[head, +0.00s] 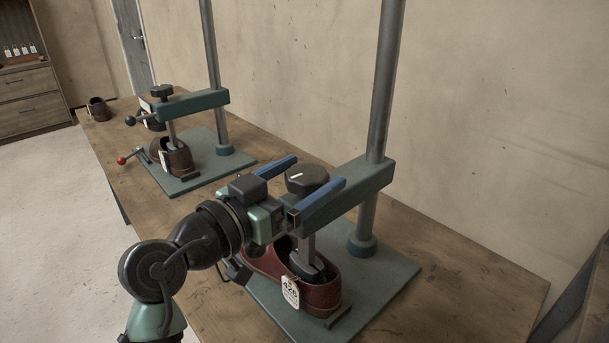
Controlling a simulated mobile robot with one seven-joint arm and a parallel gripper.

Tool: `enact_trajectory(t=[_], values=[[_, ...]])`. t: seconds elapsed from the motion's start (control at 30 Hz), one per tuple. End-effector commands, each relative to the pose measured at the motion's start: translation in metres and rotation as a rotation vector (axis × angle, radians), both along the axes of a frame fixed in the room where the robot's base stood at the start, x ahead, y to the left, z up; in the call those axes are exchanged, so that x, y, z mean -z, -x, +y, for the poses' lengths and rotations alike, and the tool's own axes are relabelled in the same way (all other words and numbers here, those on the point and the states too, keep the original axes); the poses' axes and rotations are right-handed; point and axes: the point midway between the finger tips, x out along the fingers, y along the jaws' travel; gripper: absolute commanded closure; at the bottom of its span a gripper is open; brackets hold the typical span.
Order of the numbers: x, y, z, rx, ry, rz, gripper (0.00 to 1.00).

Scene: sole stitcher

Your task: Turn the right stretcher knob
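The right stretcher stands nearest me, with a green arm (365,188) on a grey post. Its black knob (307,179) has a white mark on top. My gripper (320,168) is open, with its blue fingers on either side of the knob. A gap shows between the knob and the far finger; I cannot tell whether the near finger touches it. A dark red shoe (322,294) with a paper tag (290,292) sits under the knob's shaft on a green base plate (384,277). My gripper hides part of the shoe and stretcher arm.
A second stretcher (192,103) with a black knob (162,92) and a brown shoe (172,158) stands farther left on the wooden bench (450,300). Two levers, one red-tipped (121,160) and one black-tipped (130,120), stick out there. Another shoe (98,109) lies at the far end.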

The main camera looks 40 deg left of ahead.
Motion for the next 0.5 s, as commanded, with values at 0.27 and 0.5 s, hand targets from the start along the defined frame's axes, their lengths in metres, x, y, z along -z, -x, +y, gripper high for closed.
enact_trajectory(t=[0.27, 0.5], values=[[-0.001, 0.009, 0.0, -0.003, 0.0, -0.003, 0.0], [0.0, 0.057, -0.001, -0.007, -0.001, -0.002, 0.0]])
